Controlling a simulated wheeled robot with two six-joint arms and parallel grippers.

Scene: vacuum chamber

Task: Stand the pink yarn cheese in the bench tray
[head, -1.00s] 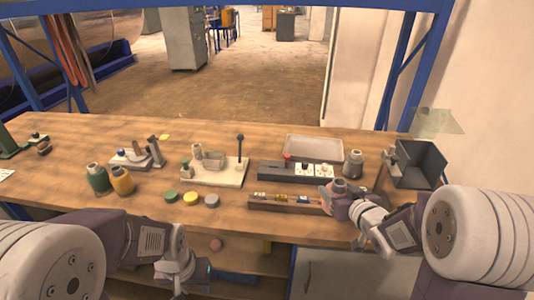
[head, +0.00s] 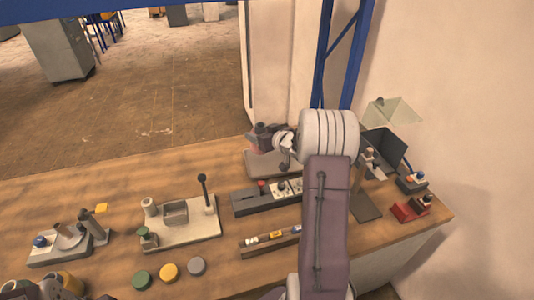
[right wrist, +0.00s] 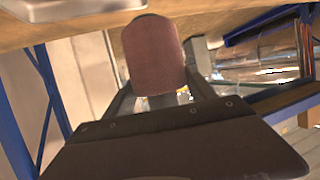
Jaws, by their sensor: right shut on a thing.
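The pink yarn cheese (right wrist: 155,55) shows in the right wrist view as a dull pink-brown cylinder between the fingers of my right gripper (right wrist: 158,98). The gripper is shut on it. In the head view my right gripper (head: 264,139) is over the back of the bench tray (head: 268,167), a shallow grey tray at the back of the bench. The cheese is mostly hidden there by the gripper; I cannot tell whether it touches the tray. A pale tray edge (right wrist: 70,8) shows in the right wrist view.
My right forearm crosses the bench, hiding part of the dark switch block (head: 256,199) and the rack of small parts (head: 262,241). A dark open bin (head: 385,147) and a red block (head: 411,210) stand at right. A cream fixture (head: 180,225) stands left.

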